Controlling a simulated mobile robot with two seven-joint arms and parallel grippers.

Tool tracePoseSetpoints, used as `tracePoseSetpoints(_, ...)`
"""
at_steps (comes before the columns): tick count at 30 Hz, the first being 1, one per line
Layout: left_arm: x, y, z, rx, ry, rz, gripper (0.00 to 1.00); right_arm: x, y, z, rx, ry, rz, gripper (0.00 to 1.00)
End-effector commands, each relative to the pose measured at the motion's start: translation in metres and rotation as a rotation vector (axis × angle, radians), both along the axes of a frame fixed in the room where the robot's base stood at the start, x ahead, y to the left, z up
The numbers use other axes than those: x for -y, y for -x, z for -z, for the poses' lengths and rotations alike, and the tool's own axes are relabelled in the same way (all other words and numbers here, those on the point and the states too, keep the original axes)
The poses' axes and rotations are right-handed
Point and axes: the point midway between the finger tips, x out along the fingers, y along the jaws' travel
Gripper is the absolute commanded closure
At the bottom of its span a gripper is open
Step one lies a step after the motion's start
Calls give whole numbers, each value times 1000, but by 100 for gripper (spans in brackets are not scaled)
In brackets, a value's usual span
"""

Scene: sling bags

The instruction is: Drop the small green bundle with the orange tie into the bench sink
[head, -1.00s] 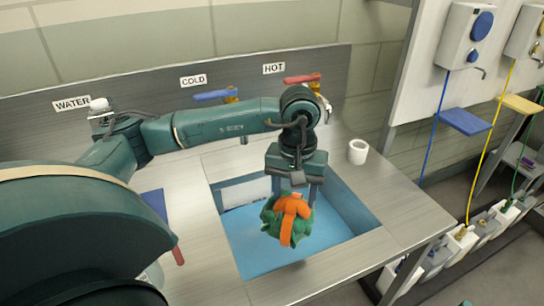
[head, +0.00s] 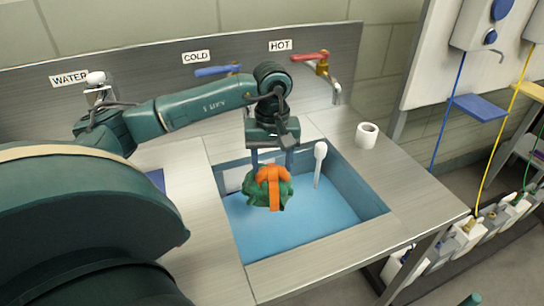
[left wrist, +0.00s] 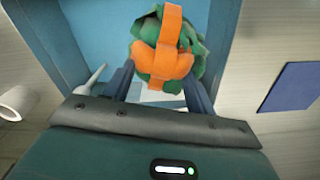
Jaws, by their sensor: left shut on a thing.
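The small green bundle with the orange tie (head: 270,190) hangs in my left gripper (head: 270,163), over the bench sink. My left gripper is shut on it, with a finger on either side. In the left wrist view the bundle (left wrist: 165,48) sits between the two fingers (left wrist: 158,85), with blue sink behind it. The bench sink (head: 300,225) is a rectangular basin with a blue floor, set in a metal bench top. How high the bundle is above the sink floor is hard to tell. My right gripper is not in view.
A white spout or bottle-like object (head: 320,160) stands at the sink's back right. A white roll (head: 366,135) sits on the bench to the right. Blue (head: 217,71) and red (head: 310,57) tap handles are on the back wall. A dark blue flat item (left wrist: 291,87) lies on the bench.

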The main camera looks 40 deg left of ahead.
Motion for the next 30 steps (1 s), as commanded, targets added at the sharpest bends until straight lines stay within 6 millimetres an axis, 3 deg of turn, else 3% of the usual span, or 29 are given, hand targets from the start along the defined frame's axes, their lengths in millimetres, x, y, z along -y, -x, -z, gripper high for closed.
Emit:
tracePoseSetpoints(9, 0, 0, 4, 1, 0, 0, 86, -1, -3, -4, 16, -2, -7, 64)
tracePoseSetpoints(10, 0, 0, 4, 1, 0, 0, 42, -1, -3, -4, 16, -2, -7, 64)
tracePoseSetpoints(18, 0, 0, 4, 1, 0, 1, 20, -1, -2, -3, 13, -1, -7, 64)
tracePoseSetpoints(26, 0, 0, 3, 0, 0, 1, 19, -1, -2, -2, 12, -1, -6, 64)
tracePoseSetpoints(30, 0, -1, -9, 4, 1, 1, 19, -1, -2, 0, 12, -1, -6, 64)
